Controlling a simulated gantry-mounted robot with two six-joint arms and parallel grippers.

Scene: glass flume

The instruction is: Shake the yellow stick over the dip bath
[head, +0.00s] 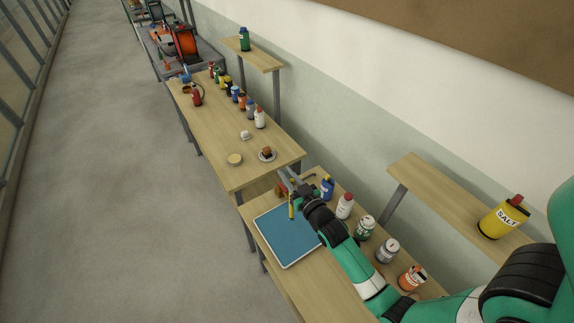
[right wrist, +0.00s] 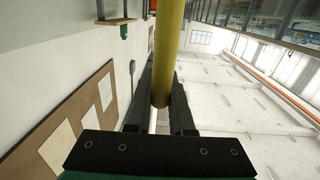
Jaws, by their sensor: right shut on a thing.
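My right gripper (head: 291,188) is shut on the yellow stick (head: 291,209). In the head view the stick hangs roughly upright over the far part of the dip bath, a flat blue tray with a pale rim (head: 283,267). I cannot tell whether its lower end touches the blue surface. In the right wrist view the yellow stick (right wrist: 171,45) runs between the two dark fingers (right wrist: 162,98) and out of the top of the picture. My left gripper is in neither view.
Several bottles and jars, including a white one with a red cap (head: 345,207) and an orange-labelled one (head: 412,277), line the table to the right of the bath. A yellow SALT container (head: 503,217) stands on a shelf. A second table (head: 215,138) beyond carries more bottles.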

